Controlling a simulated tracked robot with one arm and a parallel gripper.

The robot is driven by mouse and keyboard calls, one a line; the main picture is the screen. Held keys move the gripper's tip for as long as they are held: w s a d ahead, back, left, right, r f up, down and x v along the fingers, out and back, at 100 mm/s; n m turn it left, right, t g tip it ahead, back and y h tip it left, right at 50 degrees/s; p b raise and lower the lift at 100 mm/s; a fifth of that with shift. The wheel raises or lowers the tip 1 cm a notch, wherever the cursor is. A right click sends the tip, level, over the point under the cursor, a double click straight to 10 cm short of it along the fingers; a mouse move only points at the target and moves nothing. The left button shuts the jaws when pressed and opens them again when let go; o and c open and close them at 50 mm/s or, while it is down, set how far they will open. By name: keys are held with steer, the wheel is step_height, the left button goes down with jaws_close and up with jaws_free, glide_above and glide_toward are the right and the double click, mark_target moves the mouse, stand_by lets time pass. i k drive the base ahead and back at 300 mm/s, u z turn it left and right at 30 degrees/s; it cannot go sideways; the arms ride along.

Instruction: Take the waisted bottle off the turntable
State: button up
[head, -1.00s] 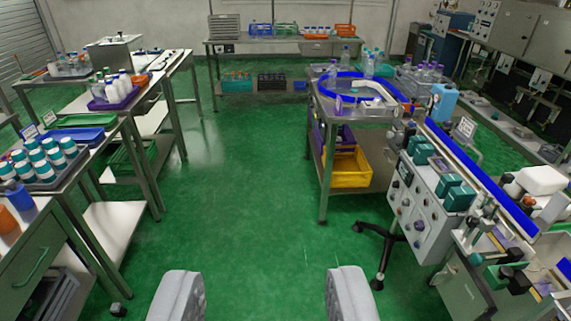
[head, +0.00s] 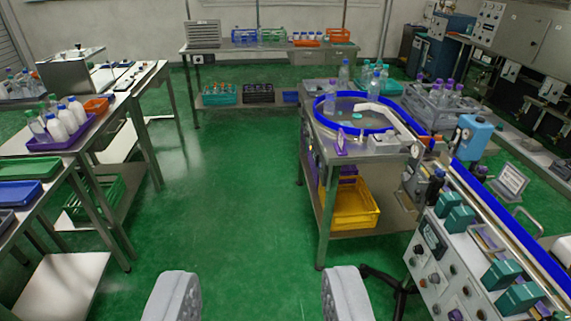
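The turntable (head: 321,117) is a round disc with a bright blue rim, on a steel table right of centre. A clear bottle with a blue cap (head: 344,74) stands at its back edge; I cannot tell whether it is on the disc or behind it. Small teal and pale items (head: 357,116) are on the disc, too small to make out. No bottle shows a clear waist at this distance. My gripper (head: 259,288) is open and empty, its two grey fingers wide apart at the bottom of the view, well short of the table.
Green floor (head: 230,215) is clear ahead. The turntable table has a yellow crate (head: 352,207) on its lower shelf. A conveyor with a blue rail (head: 500,212) and control box stand at right. Tables with a purple tray (head: 60,137) of bottles line the left. Teal-capped bottles (head: 377,76) stand behind the turntable.

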mark_target(331, 94)
steer(key=z, duration=0.05)
steer(key=i, duration=1.25)
steer(key=z, duration=0.25)
steer(key=i, duration=2.3)
steer(key=z, duration=0.2)
